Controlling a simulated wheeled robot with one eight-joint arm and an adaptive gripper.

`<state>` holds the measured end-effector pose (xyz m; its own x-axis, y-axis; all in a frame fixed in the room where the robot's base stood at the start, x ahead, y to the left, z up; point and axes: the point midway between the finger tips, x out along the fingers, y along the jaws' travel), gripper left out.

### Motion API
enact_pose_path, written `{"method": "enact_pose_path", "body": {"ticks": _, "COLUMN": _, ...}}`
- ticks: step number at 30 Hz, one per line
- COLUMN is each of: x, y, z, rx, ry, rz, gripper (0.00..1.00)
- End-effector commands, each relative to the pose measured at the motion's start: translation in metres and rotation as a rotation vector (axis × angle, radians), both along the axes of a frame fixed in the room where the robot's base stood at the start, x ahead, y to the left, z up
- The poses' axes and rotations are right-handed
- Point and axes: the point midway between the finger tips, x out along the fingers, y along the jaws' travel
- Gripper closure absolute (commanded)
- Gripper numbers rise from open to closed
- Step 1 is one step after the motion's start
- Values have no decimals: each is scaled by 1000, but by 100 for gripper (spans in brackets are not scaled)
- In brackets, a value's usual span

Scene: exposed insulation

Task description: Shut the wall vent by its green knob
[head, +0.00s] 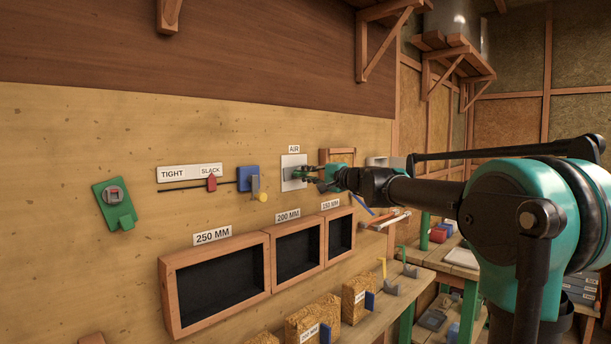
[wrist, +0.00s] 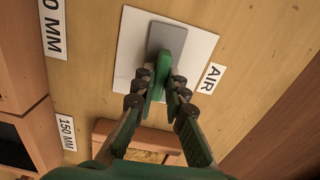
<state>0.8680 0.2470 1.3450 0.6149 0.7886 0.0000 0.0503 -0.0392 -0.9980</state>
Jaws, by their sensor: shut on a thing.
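The wall vent is a white plate (head: 287,182) under an AIR label on the wooden wall. In the wrist view the white plate (wrist: 130,57) carries a grey slide piece (wrist: 181,37) with a green knob (wrist: 168,69) on it. My gripper (wrist: 160,92) has its fingers on both sides of the green knob and is shut on it. In the head view my gripper (head: 312,174) reaches the plate from the right. The fingers hide part of the knob, and any opening behind the grey piece cannot be seen.
Wooden-framed dark recesses (head: 213,285) labelled 250, 200 and 150 MM lie below. A tight/slack slider (head: 211,183), a blue block (head: 247,178) and a green bracket (head: 116,205) are on the wall to the left. A shelf (head: 395,298) with insulation blocks runs beneath.

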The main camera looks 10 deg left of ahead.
Motion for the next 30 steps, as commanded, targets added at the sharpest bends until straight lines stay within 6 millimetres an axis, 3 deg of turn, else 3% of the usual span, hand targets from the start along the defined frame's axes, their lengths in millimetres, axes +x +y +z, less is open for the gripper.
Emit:
{"method": "enact_pose_path", "body": {"ticks": 21, "x": 0, "y": -1, "z": -1, "rx": 48, "ry": 63, "rz": -1, "gripper": 100}}
{"method": "enact_pose_path", "body": {"ticks": 22, "x": 0, "y": -1, "z": -1, "rx": 48, "ry": 63, "rz": -1, "gripper": 87}}
{"method": "enact_pose_path", "body": {"ticks": 26, "x": 0, "y": -1, "z": -1, "rx": 48, "ry": 63, "rz": -1, "gripper": 71}}
{"method": "enact_pose_path", "body": {"ticks": 30, "x": 0, "y": 0, "z": 0, "rx": 49, "ry": 62, "rz": -1, "gripper": 67}}
